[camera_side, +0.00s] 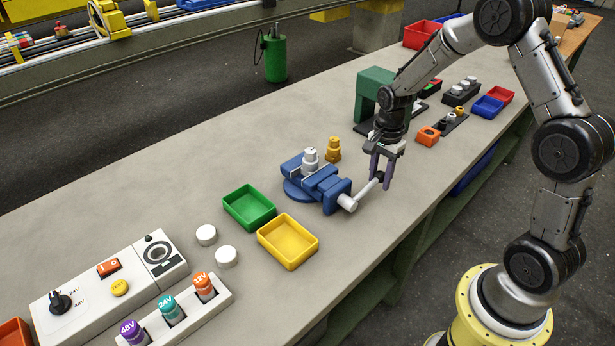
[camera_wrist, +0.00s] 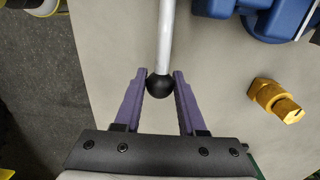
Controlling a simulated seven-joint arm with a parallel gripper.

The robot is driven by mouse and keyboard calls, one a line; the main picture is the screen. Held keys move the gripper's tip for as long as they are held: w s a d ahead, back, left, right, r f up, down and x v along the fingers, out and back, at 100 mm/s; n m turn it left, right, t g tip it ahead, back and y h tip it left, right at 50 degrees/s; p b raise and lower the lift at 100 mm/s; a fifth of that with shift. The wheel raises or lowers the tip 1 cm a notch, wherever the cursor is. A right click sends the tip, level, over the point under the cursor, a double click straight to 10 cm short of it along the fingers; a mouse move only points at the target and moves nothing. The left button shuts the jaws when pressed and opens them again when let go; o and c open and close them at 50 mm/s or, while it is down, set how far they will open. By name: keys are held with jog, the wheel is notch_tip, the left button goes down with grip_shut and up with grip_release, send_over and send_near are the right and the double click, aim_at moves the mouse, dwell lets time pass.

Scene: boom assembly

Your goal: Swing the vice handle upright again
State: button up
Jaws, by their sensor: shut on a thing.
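The blue vice (camera_side: 318,185) stands on the bench and holds a whitish metal part (camera_side: 310,158) between its jaws. Its silver handle (camera_side: 365,190) runs from the screw end on the right, tilted up toward my gripper. My gripper (camera_side: 381,178) has purple fingers and is shut on the black ball at the handle's end. In the wrist view, the black ball (camera_wrist: 160,84) sits between the fingertips, and the handle extends away from it toward the top. Part of the blue vice (camera_wrist: 270,15) shows at the top right there.
A brass fitting (camera_side: 333,149) stands behind the vice and also shows in the wrist view (camera_wrist: 275,100). A yellow bin (camera_side: 288,258) and a green bin (camera_side: 249,226) lie to the left of the vice. A green press-like stand (camera_side: 372,85) stands behind my gripper. The bench's front edge is close.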

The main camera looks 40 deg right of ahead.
jog(key=shift+a+r, duration=0.2)
jog(key=shift+r, duration=0.85)
jog(key=shift+r, duration=0.1)
jog(key=shift+a+r, duration=0.5)
jog(key=shift+r, duration=0.4)
jog(key=o, duration=0.7)
jog(key=shift+d+f, duration=0.1)
jog(key=shift+f, duration=0.1)
